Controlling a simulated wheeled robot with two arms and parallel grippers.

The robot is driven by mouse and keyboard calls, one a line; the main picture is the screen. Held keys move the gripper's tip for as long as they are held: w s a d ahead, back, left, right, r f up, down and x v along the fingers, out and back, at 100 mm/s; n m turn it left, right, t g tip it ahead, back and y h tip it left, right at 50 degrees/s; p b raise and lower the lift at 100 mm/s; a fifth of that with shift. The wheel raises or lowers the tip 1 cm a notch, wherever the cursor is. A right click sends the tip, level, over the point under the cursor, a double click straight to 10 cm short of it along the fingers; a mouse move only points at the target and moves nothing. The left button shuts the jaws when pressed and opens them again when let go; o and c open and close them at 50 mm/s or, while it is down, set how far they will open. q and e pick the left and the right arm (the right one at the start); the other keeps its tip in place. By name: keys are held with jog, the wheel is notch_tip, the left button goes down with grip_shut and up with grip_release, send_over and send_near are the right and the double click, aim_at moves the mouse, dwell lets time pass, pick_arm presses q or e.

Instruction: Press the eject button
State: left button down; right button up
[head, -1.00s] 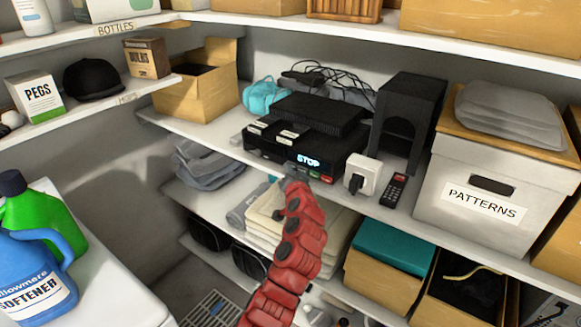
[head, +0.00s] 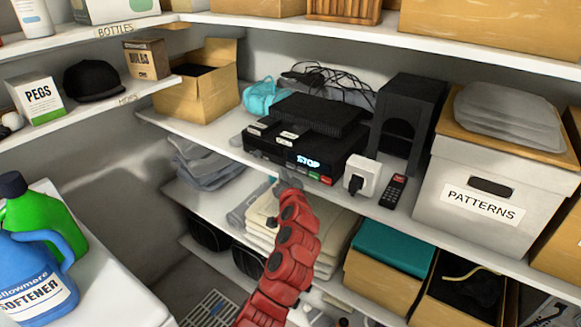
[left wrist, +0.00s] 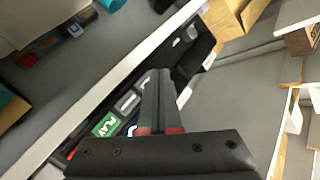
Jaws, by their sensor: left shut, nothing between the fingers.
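A black video player (head: 262,146) stands on the middle shelf, with a lit display (head: 308,161) reading STOP on its front. A green button (head: 313,175) and a red button (head: 326,180) sit below the display. In the left wrist view the green button (left wrist: 106,125) reads PLAY, and a grey button (left wrist: 128,102) lies beside it. I cannot read which button is eject. My left gripper (head: 284,178) is shut and empty, just in front of the player's front panel. In the left wrist view its fingertips (left wrist: 158,74) overlap the panel; contact cannot be told. My right gripper is not in view.
A PATTERNS box (head: 488,196) stands further right. Folded towels (head: 262,215) lie on the shelf below.

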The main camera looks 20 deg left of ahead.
pick_arm(q)
jog(key=s, duration=0.2)
jog(key=s+a, duration=0.1)
jog(key=s, duration=0.1)
jog(key=shift+a+p, duration=0.2)
jog(key=shift+p, duration=0.15)
